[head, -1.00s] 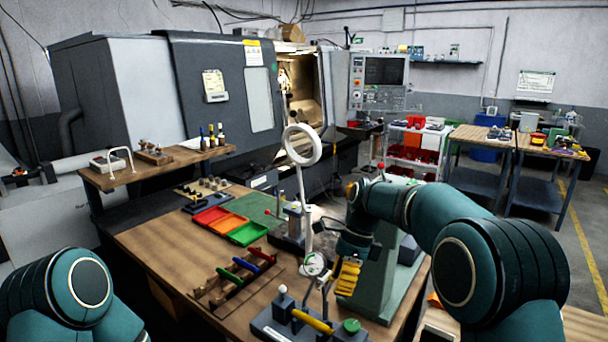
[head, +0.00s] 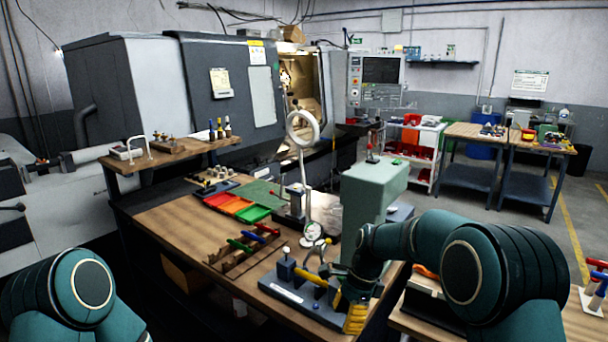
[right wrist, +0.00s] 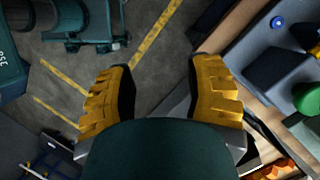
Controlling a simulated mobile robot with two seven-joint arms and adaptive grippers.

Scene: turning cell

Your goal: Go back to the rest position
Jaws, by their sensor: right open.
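My right gripper (head: 355,318) is low in the head view, at the front right edge of the wooden bench (head: 180,225). Its yellow fingers point down. In the right wrist view the two yellow fingers (right wrist: 162,88) stand wide apart with nothing between them. Below them are dark floor and yellow floor lines; the bench edge runs along the right. My left arm shows only as a teal link at the bottom left of the head view; its gripper is out of the picture.
A grey fixture (head: 290,292) stands on the bench close left of my right gripper. Behind it rises a green machine pillar (head: 372,200). A rack (head: 238,262) with coloured handles and a green tray (head: 253,213) lie further left. Floor (head: 440,195) is open at the back right.

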